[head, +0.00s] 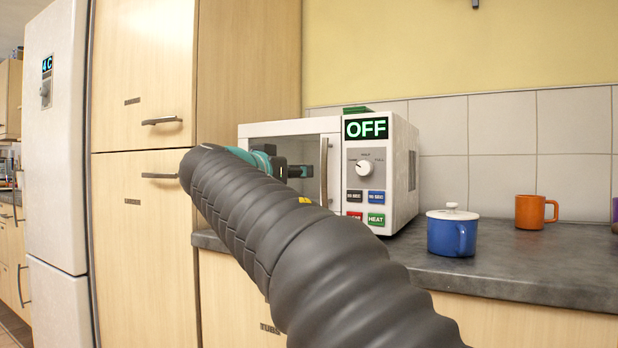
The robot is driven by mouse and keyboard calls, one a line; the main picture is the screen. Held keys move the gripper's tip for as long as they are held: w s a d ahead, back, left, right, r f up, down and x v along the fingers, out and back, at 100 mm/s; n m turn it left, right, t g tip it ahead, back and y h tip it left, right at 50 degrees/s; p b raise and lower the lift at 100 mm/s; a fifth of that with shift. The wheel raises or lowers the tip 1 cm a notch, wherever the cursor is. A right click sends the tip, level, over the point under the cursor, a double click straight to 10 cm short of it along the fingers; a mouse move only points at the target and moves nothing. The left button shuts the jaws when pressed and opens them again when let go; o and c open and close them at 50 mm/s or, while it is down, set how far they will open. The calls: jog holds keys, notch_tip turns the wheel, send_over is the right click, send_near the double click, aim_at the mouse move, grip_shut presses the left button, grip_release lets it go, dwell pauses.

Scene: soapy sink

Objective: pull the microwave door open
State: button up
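The white microwave (382,205) stands on the counter. Its display reads OFF, with a dial and coloured buttons below. Its door (290,127) has a dark window and looks shut. The upright metal door handle (323,172) is at the door's right edge, beside the control panel. My gripper (301,172) is in front of the door window, just left of the handle in the picture. My arm hides much of it and the lower part of the door. I cannot tell whether its fingers touch the handle or how far apart they are.
A blue lidded pot (451,235) and an orange mug (531,212) stand on the dark counter (500,268) right of the microwave. A green object (357,110) lies on top of the microwave. Tall wooden cabinets (143,240) and a white fridge (56,150) are at left.

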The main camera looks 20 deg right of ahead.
aim_at(324, 170)
jog(key=p+x, duration=0.2)
jog(key=x, duration=1.1)
jog(key=shift+w+d+p, duration=0.2)
jog(key=shift+d+p, duration=0.05)
jog(key=shift+p, duration=0.15)
grip_shut()
